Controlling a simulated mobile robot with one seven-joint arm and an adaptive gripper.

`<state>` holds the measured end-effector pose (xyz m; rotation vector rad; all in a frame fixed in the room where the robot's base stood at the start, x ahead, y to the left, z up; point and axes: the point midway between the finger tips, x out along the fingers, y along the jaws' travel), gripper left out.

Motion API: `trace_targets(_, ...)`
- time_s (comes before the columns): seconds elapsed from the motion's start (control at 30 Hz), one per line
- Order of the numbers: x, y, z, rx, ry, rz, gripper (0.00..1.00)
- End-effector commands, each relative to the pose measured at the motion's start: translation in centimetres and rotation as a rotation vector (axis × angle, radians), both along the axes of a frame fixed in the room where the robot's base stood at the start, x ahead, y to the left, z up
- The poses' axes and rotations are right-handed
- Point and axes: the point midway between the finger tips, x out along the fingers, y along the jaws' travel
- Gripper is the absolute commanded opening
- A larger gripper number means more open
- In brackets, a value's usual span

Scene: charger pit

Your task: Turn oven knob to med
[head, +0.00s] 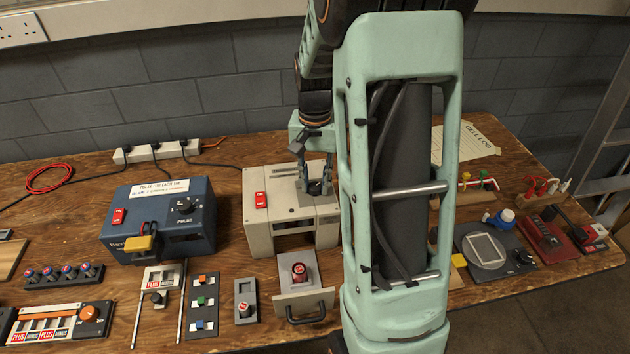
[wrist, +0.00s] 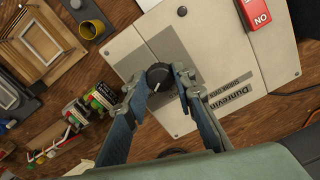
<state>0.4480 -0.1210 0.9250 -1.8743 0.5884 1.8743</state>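The oven is a beige box (head: 262,220) on the bench, partly hidden by my arm in the head view. Its top panel (wrist: 225,75) fills much of the wrist view. A round black knob (wrist: 160,77) with a pale pointer line stands on a darker grey strip of that panel. My gripper (wrist: 162,80) is over the panel, with one fingertip on each side of the knob. The fingertips appear to be closed against it. In the head view my gripper (head: 318,187) reaches down onto the box top. Any setting marks around the knob are not readable.
A red NO switch (wrist: 261,14) is on the same box. A blue pulse box (head: 160,222) stands to the left. A drawer-like tray with a handle (head: 305,308) and a red knob (head: 299,272) sit in front. Small panels crowd the bench front.

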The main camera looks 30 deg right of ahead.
Motion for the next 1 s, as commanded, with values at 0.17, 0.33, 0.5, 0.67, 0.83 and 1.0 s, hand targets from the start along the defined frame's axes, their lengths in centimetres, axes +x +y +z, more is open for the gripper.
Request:
trace_targets(0.17, 0.01, -0.01, 0.03, 0.000, 0.000, 0.001, 0.00)
trace_targets(0.33, 0.01, -0.02, 0.04, 0.000, 0.000, 0.019, 0.00)
trace_targets(0.5, 0.00, -0.04, 0.05, 0.000, 0.000, 0.083, 0.00)
trace_targets(0.67, 0.00, -0.05, 0.07, 0.000, 0.000, 0.193, 0.00)
trace_targets(0.83, 0.00, -0.07, 0.08, -0.001, -0.001, 0.346, 0.00)
trace_targets(1.0, -0.01, -0.12, 0.08, -0.001, -0.001, 0.508, 0.00)
